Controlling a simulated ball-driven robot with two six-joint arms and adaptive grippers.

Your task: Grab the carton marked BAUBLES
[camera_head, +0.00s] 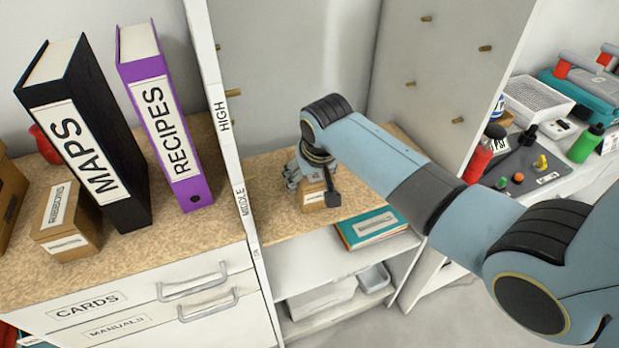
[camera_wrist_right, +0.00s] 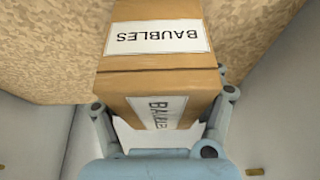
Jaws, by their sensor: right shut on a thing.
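The BAUBLES carton (camera_wrist_right: 158,65) is a small brown box with white labels on its top and on the side facing the wrist camera. In the head view the carton (camera_head: 313,197) stands on the speckled shelf board (camera_head: 270,221), mostly hidden behind my right wrist. My right gripper (camera_wrist_right: 160,115) has one finger on each side of the carton and is shut on it. In the head view the right gripper (camera_head: 310,182) is partly covered by my own wrist. My left gripper is not in view.
Binders MAPS (camera_head: 85,140) and RECIPES (camera_head: 165,125) and a RIBBONS carton (camera_head: 65,220) stand on the left counter. Bottles and tools crowd the right bench.

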